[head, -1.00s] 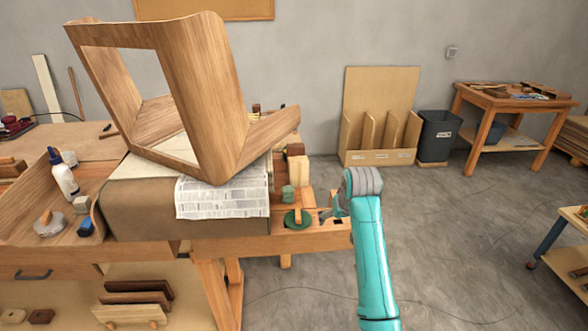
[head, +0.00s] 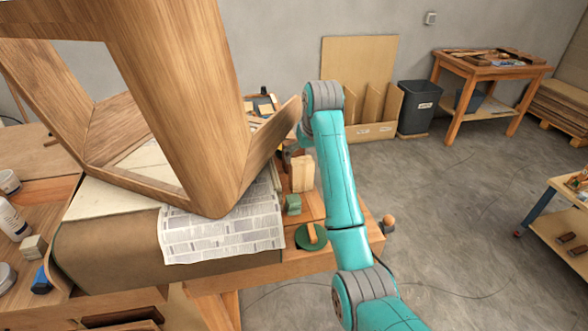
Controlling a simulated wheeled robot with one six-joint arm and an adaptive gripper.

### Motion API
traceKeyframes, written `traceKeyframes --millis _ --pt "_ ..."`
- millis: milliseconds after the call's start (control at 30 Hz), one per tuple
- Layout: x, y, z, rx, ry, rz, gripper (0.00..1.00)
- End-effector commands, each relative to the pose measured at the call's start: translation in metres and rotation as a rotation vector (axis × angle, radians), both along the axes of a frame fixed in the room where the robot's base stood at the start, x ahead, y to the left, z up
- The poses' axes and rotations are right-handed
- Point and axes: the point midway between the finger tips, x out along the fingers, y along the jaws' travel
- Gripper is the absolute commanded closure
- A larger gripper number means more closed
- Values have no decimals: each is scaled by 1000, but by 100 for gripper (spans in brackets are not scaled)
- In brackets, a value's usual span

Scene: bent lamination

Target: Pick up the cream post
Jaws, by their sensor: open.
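A pale, cream-coloured upright block (head: 302,172), which looks like the cream post, stands at the right end of the workbench, just right of the large bent wooden piece. My arm comes up from the lower right and bends over beyond this block. My gripper (head: 290,151) is small and mostly hidden between the bent wood and my arm, close behind the pale block. Its fingers are hard to make out, and I see nothing held. I cannot tell whether it touches the block.
The large bent wooden piece (head: 185,110) rises close left of my arm, over newspaper (head: 222,232). A small green block (head: 293,204) and a round green disc (head: 311,237) lie in front of the pale block.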

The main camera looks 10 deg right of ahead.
Motion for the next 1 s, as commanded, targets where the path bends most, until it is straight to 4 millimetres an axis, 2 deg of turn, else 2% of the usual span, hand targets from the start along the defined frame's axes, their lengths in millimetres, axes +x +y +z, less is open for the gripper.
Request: traceKeyframes --millis 600,900,967,1000 --pt "26 6 -63 0 2 0 0" --pt "28 6 -67 0 0 0 0" --pt "28 6 -67 0 0 0 12" --pt "28 6 -67 0 0 0 22"
